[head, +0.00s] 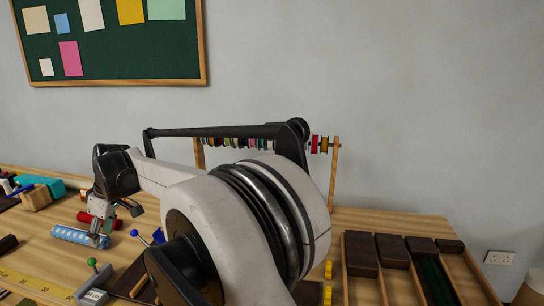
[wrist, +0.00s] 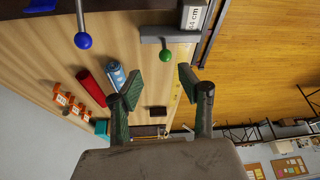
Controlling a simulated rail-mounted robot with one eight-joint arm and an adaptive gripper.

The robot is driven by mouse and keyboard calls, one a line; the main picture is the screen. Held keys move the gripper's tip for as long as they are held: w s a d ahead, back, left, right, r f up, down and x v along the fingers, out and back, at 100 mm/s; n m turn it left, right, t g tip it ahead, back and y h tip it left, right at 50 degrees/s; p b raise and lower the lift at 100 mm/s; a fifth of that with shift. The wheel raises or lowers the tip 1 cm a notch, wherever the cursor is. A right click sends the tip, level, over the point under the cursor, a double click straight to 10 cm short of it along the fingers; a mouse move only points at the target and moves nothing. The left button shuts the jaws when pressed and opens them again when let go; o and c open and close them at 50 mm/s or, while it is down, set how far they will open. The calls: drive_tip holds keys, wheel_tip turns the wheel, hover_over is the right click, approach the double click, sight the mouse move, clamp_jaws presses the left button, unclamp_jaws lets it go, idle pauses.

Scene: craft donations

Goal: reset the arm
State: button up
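My gripper (head: 112,216) is at the left of the head view, above the table near a blue dotted roll (head: 78,237). My pale arm fills the middle of that view and hides part of the table. In the wrist view my gripper (wrist: 161,80) has its two green-padded fingers spread wide, with nothing held between them. The blue dotted roll (wrist: 117,76) and a red roll (wrist: 91,85) lie beyond the left finger, apart from it as far as I can tell.
A wooden table (head: 50,220) carries a teal box (head: 42,184), a yellow ruler (head: 35,285) and a tray with dark compartments (head: 392,250). A spool rack (head: 335,175) stands at the back. Green-balled (head: 92,262) and blue-balled (head: 134,233) rods stick up near my arm.

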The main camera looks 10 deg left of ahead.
drive_tip(key=w+d+r+m+t, duration=0.15)
drive_tip(key=d+r, duration=0.25)
drive_tip(key=d, duration=0.6)
drive_tip(key=w+d+r+m+t, duration=0.1)
drive_tip(key=w+d+r+m, duration=0.25)
drive_tip(key=d, duration=0.55)
drive_tip(key=w+d+r+m+t, duration=0.1)
drive_tip(key=d+r, duration=0.3)
drive_tip(key=d, duration=0.6)
drive_tip(key=s+d+r+m+t+h, duration=0.1)
drive_tip(key=s+d+m, duration=0.15)
drive_tip(key=d, duration=0.75)
drive_tip(key=s+d+r+m+t, duration=0.1)
drive_tip(key=s+d+m, duration=0.15)
drive_tip(key=d, duration=0.85)
drive_tip(key=s+d+f+m+t+h, duration=0.1)
drive_tip(key=s+d+f+m, duration=0.3)
drive_tip(key=s+d, duration=0.5)
drive_tip(key=s+d+f+m+t+h, duration=0.1)
drive_tip(key=s+d+f+m, duration=0.3)
drive_tip(key=s+d, duration=0.6)
drive_tip(key=d+f+h, duration=0.1)
drive_tip(key=d+f, duration=0.1)
drive_tip(key=d, duration=0.2)
drive_tip(key=shift+d+h, duration=0.25)
drive_tip(key=shift+h, duration=0.05)
